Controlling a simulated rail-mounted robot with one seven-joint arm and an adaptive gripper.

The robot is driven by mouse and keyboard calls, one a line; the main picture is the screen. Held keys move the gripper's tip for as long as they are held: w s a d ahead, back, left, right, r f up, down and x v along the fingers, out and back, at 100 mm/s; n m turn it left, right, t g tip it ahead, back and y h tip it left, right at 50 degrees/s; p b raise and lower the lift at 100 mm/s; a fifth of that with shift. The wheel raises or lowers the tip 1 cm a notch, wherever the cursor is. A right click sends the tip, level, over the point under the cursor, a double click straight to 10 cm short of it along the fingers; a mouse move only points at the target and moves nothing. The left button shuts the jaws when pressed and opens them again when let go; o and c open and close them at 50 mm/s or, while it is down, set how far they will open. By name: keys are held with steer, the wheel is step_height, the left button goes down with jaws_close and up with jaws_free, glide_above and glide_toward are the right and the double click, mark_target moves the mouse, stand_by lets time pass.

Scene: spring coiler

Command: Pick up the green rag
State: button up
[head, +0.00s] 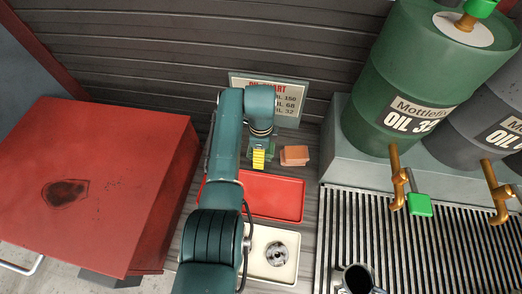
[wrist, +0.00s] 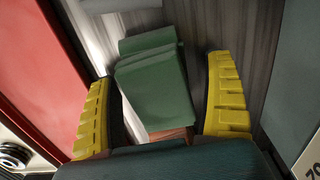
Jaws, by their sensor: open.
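The green rag is a folded stack of dark green cloth; in the wrist view the rag (wrist: 152,85) lies between my two yellow fingers. My gripper (wrist: 165,100) is open, with one finger on each side of the rag, and the finger on the left looks closer to it. I cannot tell whether either finger touches the cloth. In the head view my gripper (head: 259,159) points down behind the red tray, and my arm and gripper hide most of what lies below them.
A folded orange cloth (head: 294,155) lies just right of my gripper. A red tray (head: 285,197) and a cream tray (head: 284,276) with a round metal part lie in front. An oil chart sign (head: 290,103) stands behind. A green oil drum (head: 395,90) stands at right.

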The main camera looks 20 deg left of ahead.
steer(key=c, duration=1)
steer(key=shift+c, duration=0.2)
step_height(320, 180, up, 10)
steer(key=p, duration=0.3)
